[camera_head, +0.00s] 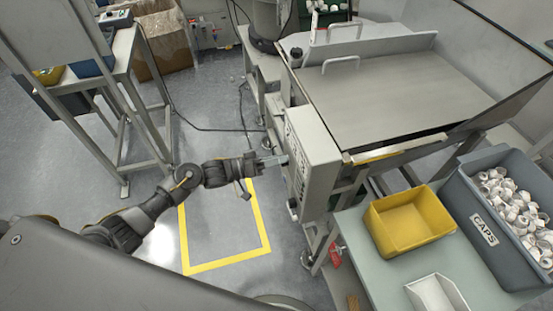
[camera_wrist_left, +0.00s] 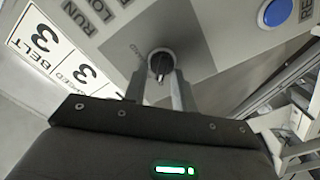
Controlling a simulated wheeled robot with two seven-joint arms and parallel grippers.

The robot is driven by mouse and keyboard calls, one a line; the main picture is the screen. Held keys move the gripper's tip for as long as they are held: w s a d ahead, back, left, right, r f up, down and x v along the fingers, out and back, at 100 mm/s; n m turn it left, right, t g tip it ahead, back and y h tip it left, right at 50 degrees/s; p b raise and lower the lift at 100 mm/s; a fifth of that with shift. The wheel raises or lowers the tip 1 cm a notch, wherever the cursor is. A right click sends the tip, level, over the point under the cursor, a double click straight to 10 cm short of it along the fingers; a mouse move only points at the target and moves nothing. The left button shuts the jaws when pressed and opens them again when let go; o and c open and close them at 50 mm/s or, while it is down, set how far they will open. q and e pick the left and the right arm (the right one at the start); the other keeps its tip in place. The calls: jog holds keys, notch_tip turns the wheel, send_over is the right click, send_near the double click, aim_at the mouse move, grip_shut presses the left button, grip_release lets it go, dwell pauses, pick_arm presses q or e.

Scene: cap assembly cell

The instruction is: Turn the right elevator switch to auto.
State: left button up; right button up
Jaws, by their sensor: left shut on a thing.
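The black rotary switch (camera_wrist_left: 160,62) sits on a grey plate of the control panel (camera_wrist_left: 120,45) in the left wrist view. My left gripper (camera_wrist_left: 161,88) has its two fingers on either side of the knob and is shut on it. The pointer's exact position and the small label by the knob are unclear. In the head view my left gripper (camera_head: 279,160) reaches the left face of the light control box (camera_head: 318,150), where the switch is too small to make out. My right gripper is not in view.
A blue button (camera_wrist_left: 275,12) and a "BELT 3" label (camera_wrist_left: 40,50) are on the panel. Right of the box are a yellow bin (camera_head: 405,222) and a grey CAPS bin (camera_head: 480,232) holding many white caps. A yellow floor square (camera_head: 225,265) lies below my arm.

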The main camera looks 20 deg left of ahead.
pick_arm(q)
jog(key=shift+m, duration=0.3)
jog(key=shift+s+d+r+m+b, duration=0.1)
jog(key=shift+m+b, duration=0.25)
jog(key=shift+m, duration=1)
jog(key=shift+s+d+m+b, duration=0.15)
jog(key=shift+m+b, duration=0.15)
jog(key=shift+m, duration=1)
jog(key=shift+s+a+r+m+b, duration=0.1)
jog(key=shift+m+b, duration=0.25)
jog(key=shift+m, duration=1)
jog(key=o, duration=1)
